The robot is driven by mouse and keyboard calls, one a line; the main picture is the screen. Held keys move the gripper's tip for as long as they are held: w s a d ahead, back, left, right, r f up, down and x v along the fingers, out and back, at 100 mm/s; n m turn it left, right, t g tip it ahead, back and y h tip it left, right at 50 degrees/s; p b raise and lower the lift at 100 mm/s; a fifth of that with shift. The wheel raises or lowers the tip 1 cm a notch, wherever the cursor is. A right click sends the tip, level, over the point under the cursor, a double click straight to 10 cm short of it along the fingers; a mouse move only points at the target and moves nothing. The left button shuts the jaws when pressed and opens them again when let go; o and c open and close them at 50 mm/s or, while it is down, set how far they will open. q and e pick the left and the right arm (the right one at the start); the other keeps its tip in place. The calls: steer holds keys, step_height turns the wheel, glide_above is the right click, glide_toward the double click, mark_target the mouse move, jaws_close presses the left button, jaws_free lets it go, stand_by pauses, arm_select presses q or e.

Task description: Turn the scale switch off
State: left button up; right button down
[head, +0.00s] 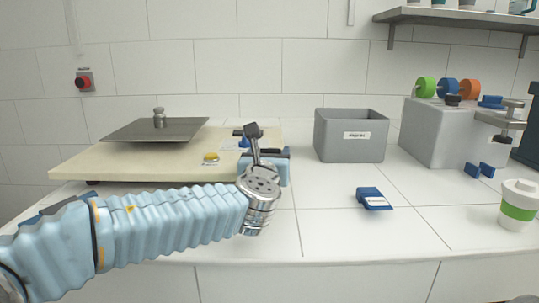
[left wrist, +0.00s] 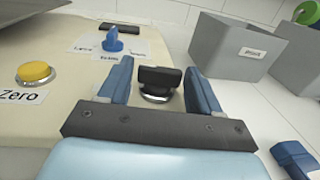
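The scale is a cream slab (head: 120,165) with a grey metal plate (head: 150,130) on top. In the left wrist view a black switch knob (left wrist: 160,78) with a metal collar stands near the scale's right edge. I take it to be the scale switch; its on or off setting cannot be read. My left gripper (left wrist: 162,90) is open, with one blue finger on each side of the knob and gaps showing. In the head view my left gripper (head: 270,160) is over the scale's right end and hides the switch. My right gripper is out of view.
A yellow Zero button (left wrist: 36,73) and a blue knob (left wrist: 113,40) sit left of the switch. A grey bin (head: 350,138) stands to the right. A blue piece (head: 373,198) lies on the tiled counter, with free room around it. A metal weight (head: 159,118) stands on the plate.

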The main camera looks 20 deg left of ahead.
arm_select(q)
steer(key=c, duration=0.7)
steer(key=shift+d+n+g+y, duration=0.15)
steer(key=shift+n+g+y, duration=0.15)
steer(key=shift+n+y, duration=0.7)
steer(key=shift+c, duration=0.2)
steer(key=o, duration=1.1)
steer(key=shift+c, duration=0.2)
steer(key=b+v, duration=0.1)
steer(key=v, duration=1.2)
steer(key=shift+s+d+f, duration=0.1)
steer(key=shift+s+d, duration=0.15)
steer(key=shift+s, duration=0.1)
